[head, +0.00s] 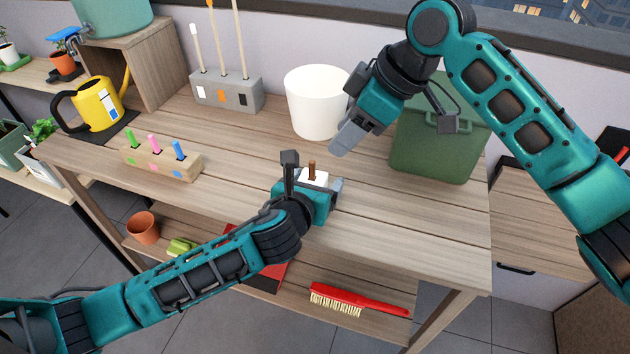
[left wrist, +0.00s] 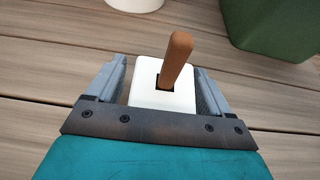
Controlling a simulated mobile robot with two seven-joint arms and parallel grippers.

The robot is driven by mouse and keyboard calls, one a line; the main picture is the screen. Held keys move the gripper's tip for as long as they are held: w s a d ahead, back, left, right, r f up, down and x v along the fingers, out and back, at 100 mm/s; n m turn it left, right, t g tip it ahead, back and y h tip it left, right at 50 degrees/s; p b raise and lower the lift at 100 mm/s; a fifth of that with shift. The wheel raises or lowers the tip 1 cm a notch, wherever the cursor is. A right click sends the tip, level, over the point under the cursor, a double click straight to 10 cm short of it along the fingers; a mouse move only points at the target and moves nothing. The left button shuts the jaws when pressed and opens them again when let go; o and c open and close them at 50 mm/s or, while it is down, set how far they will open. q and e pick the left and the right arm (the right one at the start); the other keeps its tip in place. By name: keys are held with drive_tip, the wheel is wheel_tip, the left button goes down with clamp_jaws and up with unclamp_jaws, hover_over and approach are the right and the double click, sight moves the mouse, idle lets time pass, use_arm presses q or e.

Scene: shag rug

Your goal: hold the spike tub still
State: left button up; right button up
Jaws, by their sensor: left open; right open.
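The spike tub (left wrist: 165,99) appears to be the small white block with a dark square hole, with a brown spike (left wrist: 176,60) standing slightly tilted in it. In the head view the tub (head: 314,179) is on the wooden table, partly hidden by my left gripper (head: 337,190). In the left wrist view my left gripper (left wrist: 160,82) is open, with one finger on each side of the tub. A gap shows at the left finger; contact at the right finger is hard to tell. My right gripper (head: 343,143) is open and empty above the table, behind the tub.
A white pot (head: 314,108) and a green lidded bin (head: 437,145) stand behind. A wooden peg holder (head: 160,163), grey tool block (head: 228,95) and yellow watering can (head: 95,106) are left. A red brush (head: 350,297) lies on the lower shelf. The table's right front is clear.

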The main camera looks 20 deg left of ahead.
use_arm(q)
drive_tip(key=shift+c, duration=0.4)
drive_tip(key=c, duration=1)
drive_tip(key=shift+o, duration=0.2)
use_arm(e)
wheel_tip(320, 180, up, 4)
drive_tip(key=r+h, duration=0.1)
drive_tip(key=h, duration=0.4)
hover_over(312, 161)
drive_tip(key=shift+h, duration=0.4)
wheel_tip(312, 161, down, 11)
drive_tip(key=shift+f, duration=0.1)
